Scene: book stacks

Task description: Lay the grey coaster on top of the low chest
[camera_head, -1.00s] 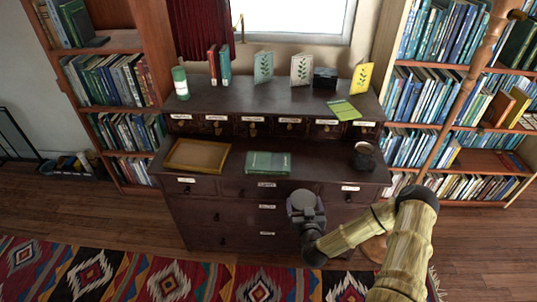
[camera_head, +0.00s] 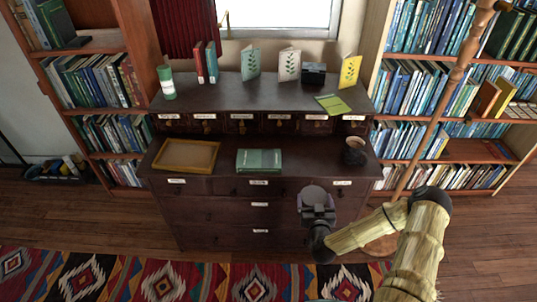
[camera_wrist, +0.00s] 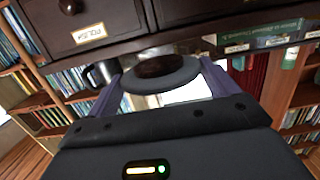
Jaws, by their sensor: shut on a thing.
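The grey coaster (camera_head: 314,195) is a small round disc held in my gripper (camera_head: 317,206). In the wrist view the coaster's grey rim (camera_wrist: 165,85) sits between my two purple-grey fingers, with a dark brown round patch at its middle. My gripper is shut on it, in front of the drawers and apart from the chest top in the picture. The low chest (camera_head: 305,160) is dark wood with labelled drawers and a raised back row of small drawers.
On the chest's front surface are a wooden tray (camera_head: 164,163), a green book (camera_head: 259,160) and a dark cup (camera_head: 354,152). Its upper shelf holds cards, a green-white jar (camera_head: 166,82) and a dark box (camera_head: 314,74). Clear top lies between book and cup. Bookcases flank it.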

